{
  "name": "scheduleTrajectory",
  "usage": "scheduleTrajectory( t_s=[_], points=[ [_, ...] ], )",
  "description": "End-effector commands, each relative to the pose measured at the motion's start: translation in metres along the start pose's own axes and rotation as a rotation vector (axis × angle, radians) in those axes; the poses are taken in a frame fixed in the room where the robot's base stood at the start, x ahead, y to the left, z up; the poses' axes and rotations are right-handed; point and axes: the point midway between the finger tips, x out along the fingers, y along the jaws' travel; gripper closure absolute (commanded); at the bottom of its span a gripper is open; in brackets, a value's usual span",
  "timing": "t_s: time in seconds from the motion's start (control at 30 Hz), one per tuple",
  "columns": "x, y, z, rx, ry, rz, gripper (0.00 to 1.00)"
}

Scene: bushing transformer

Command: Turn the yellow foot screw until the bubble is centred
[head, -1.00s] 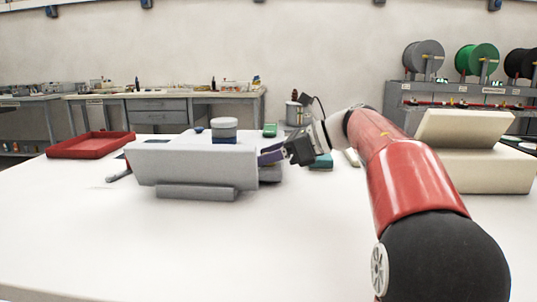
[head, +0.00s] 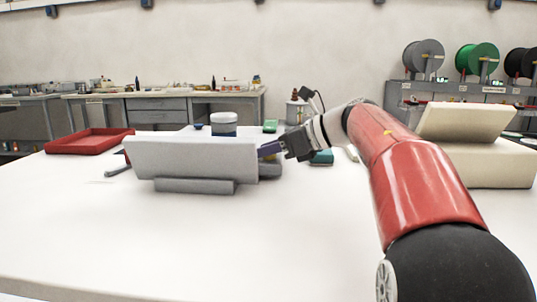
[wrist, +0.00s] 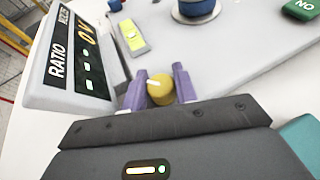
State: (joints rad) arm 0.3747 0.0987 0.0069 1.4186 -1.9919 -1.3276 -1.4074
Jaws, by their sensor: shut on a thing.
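The yellow foot screw (wrist: 160,92) is a round knob with a pale mark on top, low in the wrist view. My gripper (wrist: 160,82) has its two purple fingers on either side of it, shut on it. In the head view my gripper (head: 268,150) reaches in at the right end of the grey instrument (head: 195,160), which hides the screw there. A small yellow-green level vial (wrist: 132,36) lies on the instrument's top, beyond the screw in the wrist view. The bubble's place in it is too small to tell.
The instrument's dark display panel (wrist: 80,55) marked RATIO rises left of my fingers. A blue-and-grey round part (head: 223,124) stands behind the instrument. A red tray (head: 88,142) lies left and a beige case (head: 485,160) right. The white table (head: 150,235) is clear in front.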

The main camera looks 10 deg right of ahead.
Motion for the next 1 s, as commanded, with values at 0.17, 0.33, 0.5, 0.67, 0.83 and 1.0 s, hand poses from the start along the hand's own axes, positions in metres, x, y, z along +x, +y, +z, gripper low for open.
scheduleTrajectory(
  t_s=[0.17, 0.33, 0.5, 0.67, 0.83, 1.0],
  points=[
    [0.0009, 0.0023, -0.0008, 0.048, -0.003, -0.127, 0.94],
    [-0.0001, 0.0020, 0.0013, 0.099, -0.002, -0.249, 0.94],
    [-0.0006, 0.0015, 0.0024, 0.144, -0.001, -0.351, 0.94],
    [-0.0009, 0.0007, 0.0019, 0.174, 0.001, -0.423, 0.94],
    [-0.0007, 0.0005, 0.0013, 0.192, 0.000, -0.467, 0.94],
    [-0.0003, 0.0002, 0.0008, 0.199, -0.001, -0.483, 0.94]
  ],
)
